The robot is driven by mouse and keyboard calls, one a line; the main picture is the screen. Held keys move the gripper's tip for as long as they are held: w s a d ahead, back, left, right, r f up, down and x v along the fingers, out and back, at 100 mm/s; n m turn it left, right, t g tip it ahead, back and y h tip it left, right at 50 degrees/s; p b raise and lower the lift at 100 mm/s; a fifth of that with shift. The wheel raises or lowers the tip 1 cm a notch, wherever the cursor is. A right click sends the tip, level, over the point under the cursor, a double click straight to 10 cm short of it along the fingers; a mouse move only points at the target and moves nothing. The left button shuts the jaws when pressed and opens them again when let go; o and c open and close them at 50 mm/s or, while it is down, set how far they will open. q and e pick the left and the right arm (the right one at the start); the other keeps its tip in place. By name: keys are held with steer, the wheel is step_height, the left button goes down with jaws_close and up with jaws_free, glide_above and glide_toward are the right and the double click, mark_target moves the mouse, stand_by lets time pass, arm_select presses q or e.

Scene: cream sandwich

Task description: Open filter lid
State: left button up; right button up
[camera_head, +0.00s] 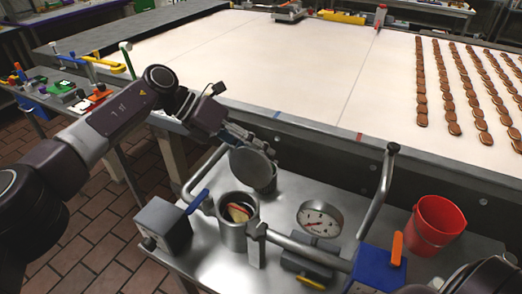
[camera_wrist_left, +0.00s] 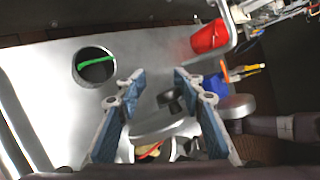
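The filter (camera_head: 232,238) is a metal cylinder on the steel cart, its top open with red and yellow contents showing.
A pressure gauge (camera_head: 320,219), a metal handle bar (camera_head: 377,192), a blue box (camera_head: 378,268) with an orange lever, and a red bucket (camera_head: 434,225) crowd the cart. A grey box (camera_head: 163,224) with a blue lever is left of the filter. The white conveyor (camera_head: 300,70) carries biscuits at right.

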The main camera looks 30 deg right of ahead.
arm_select(q)
steer(key=shift+o, duration=0.2)
steer(key=shift+w+a+f, duration=0.1)
steer(key=shift+w+f, duration=0.05)
steer(key=shift+s+r, duration=0.2)
steer(key=v, duration=1.2)
